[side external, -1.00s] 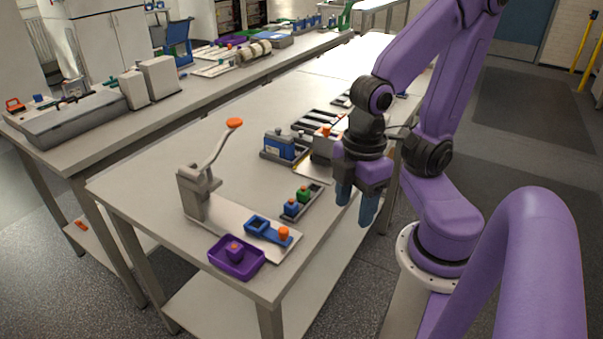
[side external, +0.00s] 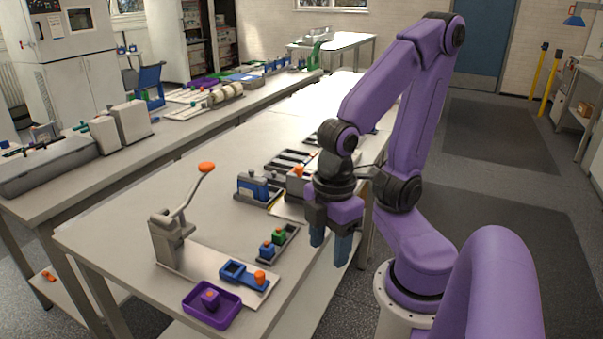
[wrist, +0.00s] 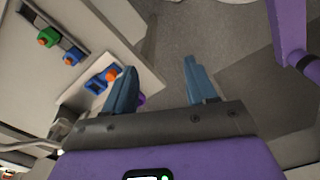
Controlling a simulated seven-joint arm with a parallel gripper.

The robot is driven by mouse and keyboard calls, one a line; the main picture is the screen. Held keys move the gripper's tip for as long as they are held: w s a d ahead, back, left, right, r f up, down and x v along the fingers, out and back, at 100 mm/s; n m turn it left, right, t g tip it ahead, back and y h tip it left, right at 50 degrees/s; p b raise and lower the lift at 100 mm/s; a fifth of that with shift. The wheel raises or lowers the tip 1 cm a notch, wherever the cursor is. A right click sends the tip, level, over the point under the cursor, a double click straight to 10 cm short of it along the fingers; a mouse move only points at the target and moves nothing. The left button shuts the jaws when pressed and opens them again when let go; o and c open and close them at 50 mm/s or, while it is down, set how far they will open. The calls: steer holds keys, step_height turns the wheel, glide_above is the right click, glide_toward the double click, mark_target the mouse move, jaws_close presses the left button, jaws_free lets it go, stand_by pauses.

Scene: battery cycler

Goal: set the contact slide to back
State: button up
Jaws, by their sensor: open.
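A blue piece with a square opening (side external: 232,270) and an orange knob (side external: 260,277) lies on the pale base plate (side external: 200,262) of a lever fixture; it looks like the contact slide, though no label shows. The knob is at the piece's right end in the side view. In the wrist view the knob (wrist: 112,75) and the blue frame (wrist: 97,84) show left of the fingers. The fixture's grey lever (side external: 187,193) is raised, with an orange tip (side external: 206,167). My gripper (side external: 329,243) is open and empty, pointing down near the table's right edge, apart from the slide; its fingers (wrist: 160,70) are spread over the floor.
A purple tray (side external: 236,311) with a purple block stands at the front edge. A small grey rack holds a blue block (side external: 266,249) and a green block (side external: 279,235). A blue-and-grey unit (side external: 253,187) stands further back. The table's left part is clear.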

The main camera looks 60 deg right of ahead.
steer(key=shift+c, duration=0.7)
steer(key=w+d+r+m, duration=0.2)
steer(key=w+r+m, duration=0.2)
steer(key=w+m, duration=0.55)
step_height(320, 180, up, 8)
steer(key=m, duration=1.2)
glide_above(300, 167)
step_height(300, 167, down, 18)
steer(key=shift+w+d+r, duration=0.1)
steer(key=shift+r, duration=0.15)
